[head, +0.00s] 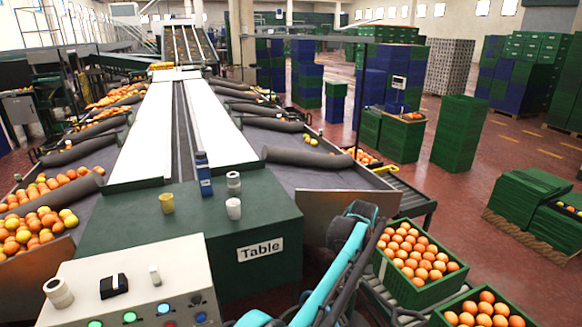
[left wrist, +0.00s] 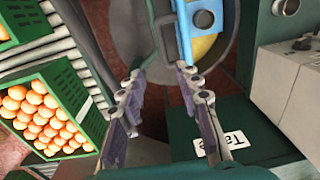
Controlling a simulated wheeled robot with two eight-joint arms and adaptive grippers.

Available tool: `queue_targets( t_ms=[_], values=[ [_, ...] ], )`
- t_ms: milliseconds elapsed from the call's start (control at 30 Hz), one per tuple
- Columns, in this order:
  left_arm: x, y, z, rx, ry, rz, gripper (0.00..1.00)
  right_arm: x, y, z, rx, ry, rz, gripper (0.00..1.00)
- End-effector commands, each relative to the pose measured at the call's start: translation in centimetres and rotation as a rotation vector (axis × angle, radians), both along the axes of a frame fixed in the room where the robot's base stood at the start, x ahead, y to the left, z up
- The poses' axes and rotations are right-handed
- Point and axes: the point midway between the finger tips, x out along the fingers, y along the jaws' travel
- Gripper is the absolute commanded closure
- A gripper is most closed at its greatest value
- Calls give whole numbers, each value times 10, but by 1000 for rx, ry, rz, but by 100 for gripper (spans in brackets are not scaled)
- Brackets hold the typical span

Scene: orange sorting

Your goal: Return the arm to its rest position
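My left gripper (left wrist: 160,115) is open in the left wrist view. Its two fingers stand apart with nothing held between them. In the head view a cyan and dark arm of mine (head: 330,275) reaches up from the bottom middle, between the green table and the orange crates; its gripper cannot be made out there. My right gripper is not in view. The green table (head: 262,285), with a "Table" label, is left of the arm. A green crate of oranges (head: 382,262) is right of the arm; a crate also shows in the left wrist view (left wrist: 68,82).
A yellow cup (head: 166,203), a blue bottle (head: 204,178) and two white cups stand on the table. A control panel (head: 130,280) with buttons is at lower left. A second orange crate (head: 440,318) is at lower right.

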Motion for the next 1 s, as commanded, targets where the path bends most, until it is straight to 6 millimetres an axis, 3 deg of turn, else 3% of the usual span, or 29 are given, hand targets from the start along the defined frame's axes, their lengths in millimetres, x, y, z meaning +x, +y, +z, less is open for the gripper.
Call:
queue_targets(
  t_ms=[133, 267, 500, 733, 1000],
  values=[
    [1, 56, 43, -37, -52, -26, 66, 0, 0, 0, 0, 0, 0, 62],
    [-10, 112, 78, -68, -117, -65, 66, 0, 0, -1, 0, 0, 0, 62],
    [-59, 213, 117, -96, -248, -133, 66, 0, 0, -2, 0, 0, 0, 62],
    [-129, 295, 119, -81, -381, -197, 66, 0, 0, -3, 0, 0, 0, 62],
    [-217, 364, 80, -15, -529, -265, 66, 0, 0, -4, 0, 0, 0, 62]
  ],
)
